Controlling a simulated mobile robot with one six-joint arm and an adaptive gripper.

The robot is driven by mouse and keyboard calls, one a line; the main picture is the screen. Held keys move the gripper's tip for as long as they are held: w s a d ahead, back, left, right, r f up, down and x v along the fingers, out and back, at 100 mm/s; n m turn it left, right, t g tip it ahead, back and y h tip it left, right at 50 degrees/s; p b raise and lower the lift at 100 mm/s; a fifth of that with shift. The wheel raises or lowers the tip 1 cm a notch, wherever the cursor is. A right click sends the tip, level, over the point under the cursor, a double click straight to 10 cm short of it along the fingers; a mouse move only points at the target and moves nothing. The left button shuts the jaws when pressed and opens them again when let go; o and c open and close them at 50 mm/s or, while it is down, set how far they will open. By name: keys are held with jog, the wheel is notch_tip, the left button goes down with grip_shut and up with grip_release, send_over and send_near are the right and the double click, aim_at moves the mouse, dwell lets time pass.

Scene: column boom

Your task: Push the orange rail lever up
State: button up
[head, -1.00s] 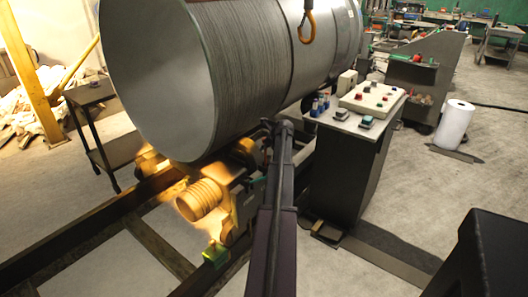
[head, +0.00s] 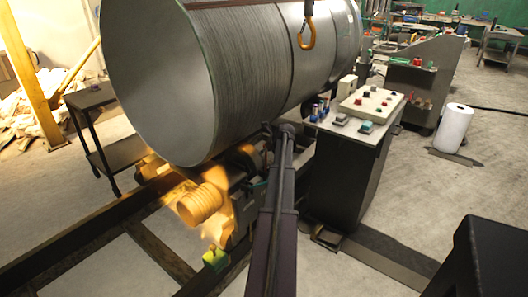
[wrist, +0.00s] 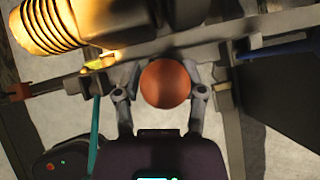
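The lever's round orange knob (wrist: 165,84) shows in the wrist view, between the two fingers of my gripper (wrist: 162,92). The fingers stand apart, with a visible gap at the left of the knob and a narrow one at the right. Whether either finger touches it I cannot tell. The lever's shaft is hidden behind the knob. In the head view my arm reaches forward toward the rollers, and I cannot make out the knob or the fingers there.
A large metal cylinder (head: 240,80) lies on rollers above dark rails, with an orange ribbed motor (head: 200,203) beside my arm. A control console (head: 345,170) stands to the right. In the wrist view a teal bar (wrist: 95,135) and a blue bar (wrist: 275,50) flank the gripper.

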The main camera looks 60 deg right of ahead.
jog(key=p+v, duration=1)
jog(key=v, duration=0.4)
jog(key=shift+a, duration=0.2)
dwell(1.3)
jog(key=shift+s+r, duration=0.1)
jog(key=shift+s, duration=0.05)
dwell(0.9)
